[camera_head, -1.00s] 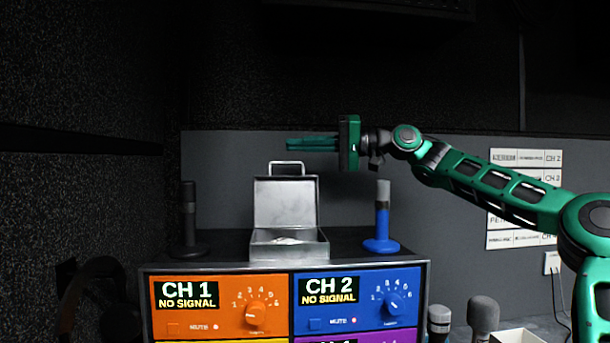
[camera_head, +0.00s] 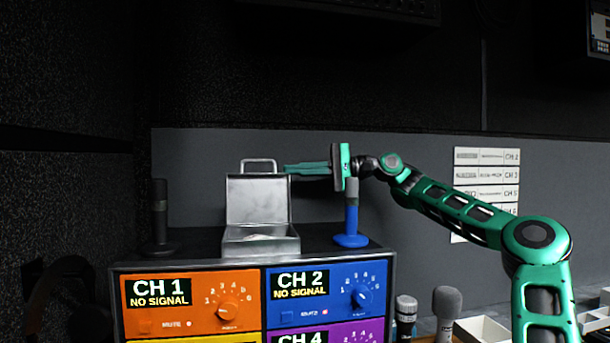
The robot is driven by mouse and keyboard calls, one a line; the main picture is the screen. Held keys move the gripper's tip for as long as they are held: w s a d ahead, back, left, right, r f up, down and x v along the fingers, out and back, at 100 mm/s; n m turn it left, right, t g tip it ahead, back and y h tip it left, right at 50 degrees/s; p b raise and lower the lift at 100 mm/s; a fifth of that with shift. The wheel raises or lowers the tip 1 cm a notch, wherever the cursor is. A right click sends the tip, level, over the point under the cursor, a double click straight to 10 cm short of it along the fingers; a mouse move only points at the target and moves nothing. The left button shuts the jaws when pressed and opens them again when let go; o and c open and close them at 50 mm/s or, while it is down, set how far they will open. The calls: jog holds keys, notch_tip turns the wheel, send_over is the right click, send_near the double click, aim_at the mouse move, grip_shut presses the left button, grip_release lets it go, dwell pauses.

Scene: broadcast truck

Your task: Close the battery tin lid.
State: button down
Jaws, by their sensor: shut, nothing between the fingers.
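The battery tin (camera_head: 261,246) is a small silver metal box on top of the channel rack. Its lid (camera_head: 257,201) stands open and upright at the back, with a wire handle (camera_head: 258,164) on its upper edge. My gripper (camera_head: 288,169) is shut and empty. It points left, at the height of the lid's top edge, with its fingertips close to the lid's upper right corner. I cannot tell whether they touch or lie behind the lid. The inside of the tin is mostly hidden by its front wall.
A blue microphone (camera_head: 351,225) stands on the rack right of the tin, below my gripper. A black microphone (camera_head: 159,220) stands to the left. The rack (camera_head: 250,266) has coloured channel panels. Grey microphones (camera_head: 446,305) and white trays (camera_head: 482,331) are at lower right.

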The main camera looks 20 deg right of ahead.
jog(key=shift+s+a+r, duration=0.15)
jog(key=shift+s+a, duration=0.25)
jog(key=shift+a, duration=0.3)
jog(key=shift+s+a+r, duration=0.1)
jog(key=shift+s+a, duration=0.35)
jog(key=shift+a, duration=0.25)
jog(key=shift+s+a+r, duration=0.15)
jog(key=shift+s+a, duration=0.25)
jog(key=shift+a, duration=0.3)
